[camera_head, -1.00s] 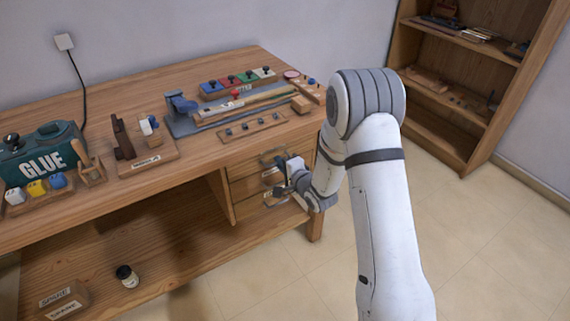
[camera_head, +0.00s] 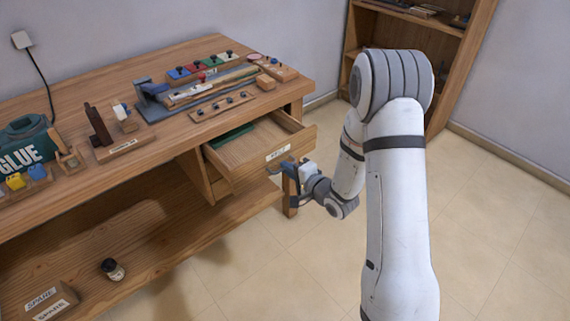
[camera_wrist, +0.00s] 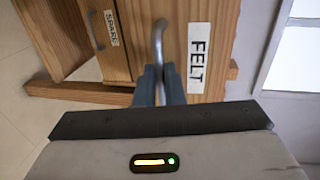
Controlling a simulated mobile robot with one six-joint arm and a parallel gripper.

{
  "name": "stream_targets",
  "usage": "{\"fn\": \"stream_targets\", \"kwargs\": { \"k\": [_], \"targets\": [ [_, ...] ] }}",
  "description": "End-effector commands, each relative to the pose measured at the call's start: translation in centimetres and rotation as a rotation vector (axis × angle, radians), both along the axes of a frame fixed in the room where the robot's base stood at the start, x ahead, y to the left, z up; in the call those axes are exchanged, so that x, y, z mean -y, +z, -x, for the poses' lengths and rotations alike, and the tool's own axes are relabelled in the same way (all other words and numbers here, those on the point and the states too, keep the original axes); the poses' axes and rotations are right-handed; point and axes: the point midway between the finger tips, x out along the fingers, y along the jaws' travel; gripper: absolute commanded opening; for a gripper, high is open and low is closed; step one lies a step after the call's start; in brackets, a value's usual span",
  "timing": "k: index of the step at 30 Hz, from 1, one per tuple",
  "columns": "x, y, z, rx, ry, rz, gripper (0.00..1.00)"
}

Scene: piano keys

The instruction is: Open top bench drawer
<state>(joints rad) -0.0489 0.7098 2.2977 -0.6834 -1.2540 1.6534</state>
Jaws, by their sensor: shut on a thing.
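The top bench drawer (camera_head: 262,152) is pulled out from under the right end of the wooden bench. Its front carries a label reading FELT, clear in the wrist view (camera_wrist: 198,52). Something green (camera_head: 230,136) lies inside the drawer at the back left. My gripper (camera_head: 286,170) is at the drawer front, shut on the metal drawer handle (camera_wrist: 157,42). In the wrist view both fingers (camera_wrist: 160,85) meet around the lower end of the handle.
The bench top (camera_head: 75,115) holds a green glue case (camera_head: 25,145), wooden tool holders and colored blocks. A small jar (camera_head: 112,269) stands on the lower shelf. A shelf unit (camera_head: 465,60) stands behind; floor right of the bench is free.

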Motion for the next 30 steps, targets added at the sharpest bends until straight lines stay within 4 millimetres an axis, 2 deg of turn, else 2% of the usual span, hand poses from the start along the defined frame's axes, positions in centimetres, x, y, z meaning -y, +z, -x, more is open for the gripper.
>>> {"fn": "stream_targets", "kwargs": {
  "k": [16, 17, 24, 30],
  "targets": [
    [0.9, -0.1, 0.7, -0.003, 0.005, 0.0, 0.0],
    [0.9, -0.1, 0.7, -0.003, 0.004, -0.001, 0.1],
    [1.2, -0.1, 0.5, -0.001, -0.004, 0.0, 0.29],
    [1.3, 0.0, 0.4, -0.001, -0.007, 0.0, 0.3]
  ]
}}
